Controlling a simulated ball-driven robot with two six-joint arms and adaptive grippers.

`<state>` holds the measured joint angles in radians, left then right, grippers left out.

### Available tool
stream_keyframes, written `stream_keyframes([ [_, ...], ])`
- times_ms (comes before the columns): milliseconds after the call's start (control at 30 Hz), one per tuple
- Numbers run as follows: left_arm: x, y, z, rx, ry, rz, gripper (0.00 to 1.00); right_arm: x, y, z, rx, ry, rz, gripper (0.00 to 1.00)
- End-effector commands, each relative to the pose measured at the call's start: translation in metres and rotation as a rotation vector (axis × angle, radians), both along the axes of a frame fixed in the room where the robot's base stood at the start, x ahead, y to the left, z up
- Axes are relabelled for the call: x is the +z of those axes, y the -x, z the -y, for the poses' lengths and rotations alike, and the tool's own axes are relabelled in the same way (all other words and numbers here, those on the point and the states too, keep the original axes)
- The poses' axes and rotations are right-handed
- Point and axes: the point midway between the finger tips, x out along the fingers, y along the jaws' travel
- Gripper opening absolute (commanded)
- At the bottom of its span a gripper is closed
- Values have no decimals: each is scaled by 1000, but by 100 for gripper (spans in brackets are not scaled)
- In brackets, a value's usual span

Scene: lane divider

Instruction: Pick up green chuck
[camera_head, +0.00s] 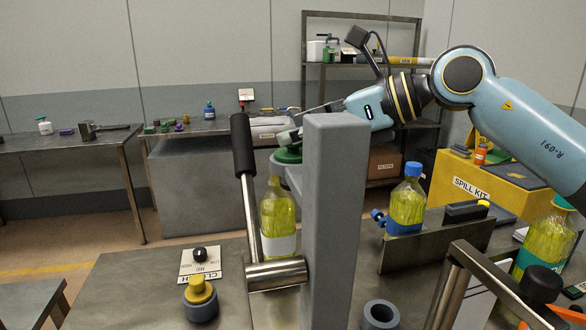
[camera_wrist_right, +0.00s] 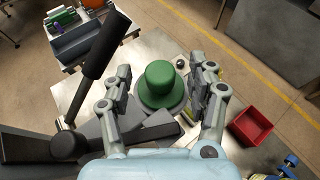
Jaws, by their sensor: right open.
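The green chuck (camera_wrist_right: 160,86) is a round, stepped green piece on a grey round base, centred in the right wrist view. In the head view the green chuck (camera_head: 288,156) shows only in part, beside the grey post that hides the rest. My right gripper (camera_wrist_right: 161,76) is open, with one finger on each side of the chuck and a gap on both sides. In the head view my right gripper (camera_head: 297,122) reaches in from the right behind the post, just above the chuck. My left gripper is not in view.
A thick grey post (camera_head: 336,200) and a lever with a black handle (camera_head: 243,145) stand close to the chuck. Bottles of yellow liquid (camera_head: 407,205) stand nearby. A yellow-topped knob (camera_head: 200,295) sits front left. A red bin (camera_wrist_right: 252,123) lies to the right in the wrist view.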

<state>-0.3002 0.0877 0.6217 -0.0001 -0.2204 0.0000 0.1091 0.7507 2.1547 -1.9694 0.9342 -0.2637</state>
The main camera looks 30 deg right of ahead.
Motion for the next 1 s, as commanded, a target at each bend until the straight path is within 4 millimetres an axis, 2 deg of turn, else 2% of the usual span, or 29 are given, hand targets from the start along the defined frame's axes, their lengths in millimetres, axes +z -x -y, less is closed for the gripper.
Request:
stream_keyframes([
  [167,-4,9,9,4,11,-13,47,-6,-12,-9,-1,-2,2,58],
  [467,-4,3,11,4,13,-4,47,-8,-14,-11,-1,1,-1,58],
  [567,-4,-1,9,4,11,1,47,-8,-14,-11,-1,1,-1,48],
  [900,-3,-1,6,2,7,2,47,-8,-14,-11,-1,1,-1,3],
  [933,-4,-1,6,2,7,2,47,-8,-14,-11,-1,1,-1,0],
  [1000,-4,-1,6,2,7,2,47,-8,-14,-11,-1,1,-1,0],
])
